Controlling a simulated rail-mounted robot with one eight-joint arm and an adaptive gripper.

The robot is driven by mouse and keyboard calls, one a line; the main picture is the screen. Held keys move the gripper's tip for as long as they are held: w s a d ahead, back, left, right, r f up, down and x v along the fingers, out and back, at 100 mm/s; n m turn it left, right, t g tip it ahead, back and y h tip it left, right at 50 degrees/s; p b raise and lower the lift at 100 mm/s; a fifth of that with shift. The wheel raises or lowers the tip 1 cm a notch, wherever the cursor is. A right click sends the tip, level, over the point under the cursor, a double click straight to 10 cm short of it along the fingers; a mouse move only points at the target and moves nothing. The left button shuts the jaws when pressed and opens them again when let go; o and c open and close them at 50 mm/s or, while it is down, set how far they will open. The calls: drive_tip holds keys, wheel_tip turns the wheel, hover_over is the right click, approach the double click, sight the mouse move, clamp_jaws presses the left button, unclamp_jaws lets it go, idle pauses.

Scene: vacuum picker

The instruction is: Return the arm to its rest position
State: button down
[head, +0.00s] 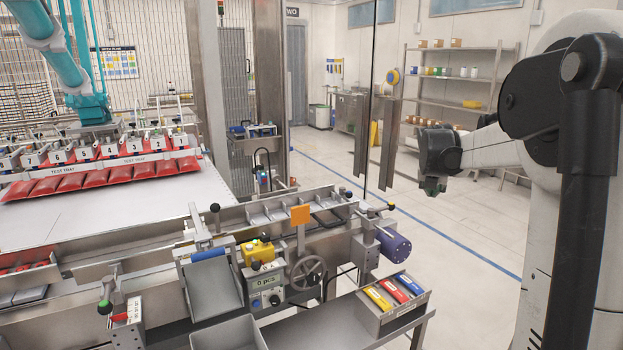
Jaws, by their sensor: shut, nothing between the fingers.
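My arm is folded at the right of the head view, raised in front of the aisle.
Below left stands a steel machine with a handwheel (308,271), a purple motor (393,246) and a bin of coloured boxes (395,300). A teal picker (90,107) hangs over red pouches (75,178). Shelving (460,60) stands behind; the floor aisle (455,250) is clear.

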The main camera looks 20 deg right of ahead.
drive_tip(key=s+a+r+m+y, duration=0.1)
drive_tip(key=s+a+m, duration=0.3)
drive_tip(key=a, duration=0.5)
drive_tip(key=s+a+r+m+t+y, duration=0.1)
drive_tip(key=s+a+m, duration=0.3)
drive_tip(key=a, duration=0.4)
drive_tip(key=s+a+r+m+y, duration=0.1)
drive_tip(key=s+a+m, duration=0.35)
drive_tip(key=a, duration=0.45)
drive_tip(key=s+a+f+m+y, duration=0.1)
drive_tip(key=s+a+f+m, duration=0.3)
drive_tip(key=s+a+m, duration=0.3)
drive_tip(key=s+a+f+m+y, duration=0.1)
drive_tip(key=s+a+f+m, duration=0.4)
drive_tip(key=s+a+m, duration=0.2)
drive_tip(key=s+a, duration=0.2)
drive_tip(key=s, duration=0.2)
drive_tip(key=shift+s+a+f+t+y, duration=0.3)
drive_tip(key=shift+s+a+t+y, duration=0.05)
drive_tip(key=shift+t+y, duration=0.05)
drive_tip(key=shift+a, duration=0.1)
